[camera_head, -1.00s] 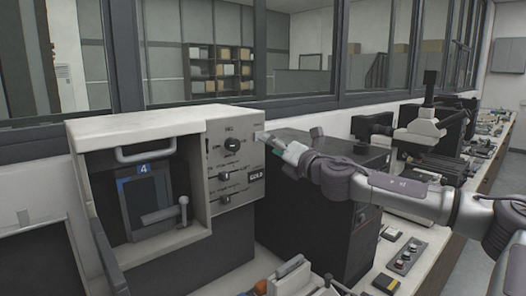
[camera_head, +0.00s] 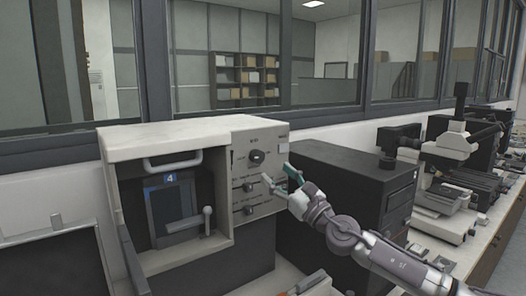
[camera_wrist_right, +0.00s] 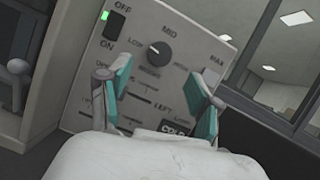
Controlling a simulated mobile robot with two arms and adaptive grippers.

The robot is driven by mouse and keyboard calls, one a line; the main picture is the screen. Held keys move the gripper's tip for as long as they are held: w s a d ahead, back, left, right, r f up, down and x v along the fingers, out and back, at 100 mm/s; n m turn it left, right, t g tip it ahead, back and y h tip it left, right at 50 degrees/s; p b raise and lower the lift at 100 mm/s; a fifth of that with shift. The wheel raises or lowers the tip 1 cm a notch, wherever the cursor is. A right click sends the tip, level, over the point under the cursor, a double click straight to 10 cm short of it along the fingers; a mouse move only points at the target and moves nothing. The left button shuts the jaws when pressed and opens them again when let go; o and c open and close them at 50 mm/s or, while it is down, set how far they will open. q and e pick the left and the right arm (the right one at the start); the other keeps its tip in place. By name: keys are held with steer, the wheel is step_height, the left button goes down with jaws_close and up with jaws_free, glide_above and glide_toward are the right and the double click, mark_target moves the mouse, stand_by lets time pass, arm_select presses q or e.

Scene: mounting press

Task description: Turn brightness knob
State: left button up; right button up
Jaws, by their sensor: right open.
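The brightness knob (camera_head: 257,156) is a round black dial on the upper part of the press's grey control panel. My right gripper (camera_head: 279,178) is open and empty, below and to the right of the knob in the head view. In the right wrist view its teal-padded fingers (camera_wrist_right: 161,98) are spread apart, with the knob above and between them, not touched. My left gripper is not in view.
Sliders (camera_head: 248,187) sit on the panel below the knob. A lit green OFF/ON switch (camera_wrist_right: 115,24) is beside it. The press housing (camera_head: 165,139) has an open front with a lever (camera_head: 207,219). A black cabinet (camera_head: 345,190) stands close on the right, behind my arm.

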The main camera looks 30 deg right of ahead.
mark_target(260, 158)
steer(key=p+x, duration=0.1)
steer(key=x, duration=0.6)
steer(key=shift+w+p, duration=0.15)
steer(key=shift+p, duration=0.15)
